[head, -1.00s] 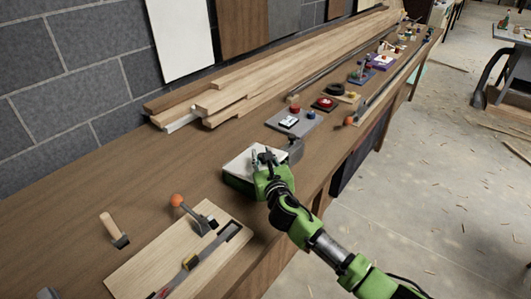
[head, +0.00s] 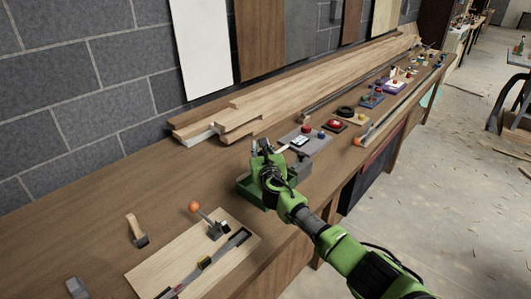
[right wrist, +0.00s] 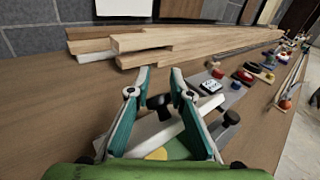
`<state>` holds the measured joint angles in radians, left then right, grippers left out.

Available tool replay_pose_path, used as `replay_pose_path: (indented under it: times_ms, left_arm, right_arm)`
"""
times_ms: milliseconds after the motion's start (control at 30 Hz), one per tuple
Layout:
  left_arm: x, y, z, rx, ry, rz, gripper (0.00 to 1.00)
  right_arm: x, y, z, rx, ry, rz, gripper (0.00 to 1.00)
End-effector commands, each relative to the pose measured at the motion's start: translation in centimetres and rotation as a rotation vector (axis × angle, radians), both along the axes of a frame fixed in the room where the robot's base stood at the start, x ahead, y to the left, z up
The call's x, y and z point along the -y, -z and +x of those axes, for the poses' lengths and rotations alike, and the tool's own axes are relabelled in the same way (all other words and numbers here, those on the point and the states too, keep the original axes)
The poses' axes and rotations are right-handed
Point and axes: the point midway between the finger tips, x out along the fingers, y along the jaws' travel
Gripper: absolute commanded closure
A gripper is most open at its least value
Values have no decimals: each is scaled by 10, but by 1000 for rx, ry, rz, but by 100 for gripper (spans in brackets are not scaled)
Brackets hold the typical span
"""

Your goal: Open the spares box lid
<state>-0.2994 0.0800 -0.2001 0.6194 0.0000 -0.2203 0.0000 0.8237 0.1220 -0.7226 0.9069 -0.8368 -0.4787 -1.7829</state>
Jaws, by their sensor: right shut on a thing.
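The green spares box (head: 247,190) sits on the wooden bench, partly hidden behind my right gripper (head: 264,152). In the right wrist view, its white lid (right wrist: 148,136) is tilted up, seen nearly edge-on. A black knob (right wrist: 160,102) on the lid lies between the fingers of my right gripper (right wrist: 160,76), which is shut on it. Below the lid, a yellow patch (right wrist: 157,153) shows inside the green box. In the head view the lid is mostly hidden by the gripper. My left gripper is not in view.
A grey panel (head: 318,143) with a button and switch stands just beyond the box. Timber boards (head: 245,112) lie along the wall. A wooden board with an orange-knobbed lever (head: 195,207) lies nearer, left of the box. Bare bench top (head: 180,180) is free between.

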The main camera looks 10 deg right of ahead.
Motion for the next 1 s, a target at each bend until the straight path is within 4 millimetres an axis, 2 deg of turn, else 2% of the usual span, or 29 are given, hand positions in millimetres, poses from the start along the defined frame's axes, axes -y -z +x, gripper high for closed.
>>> replay_pose_path:
  times_ms: [33,200,1000]
  left_arm:
    - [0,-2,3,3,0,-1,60]
    - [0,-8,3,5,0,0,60]
    - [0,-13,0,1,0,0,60]
  right_arm:
    - [-8,8,-1,-15,-13,0,100]
    - [-12,10,3,-43,-15,-16,100]
    - [-14,16,6,-90,-13,-49,100]
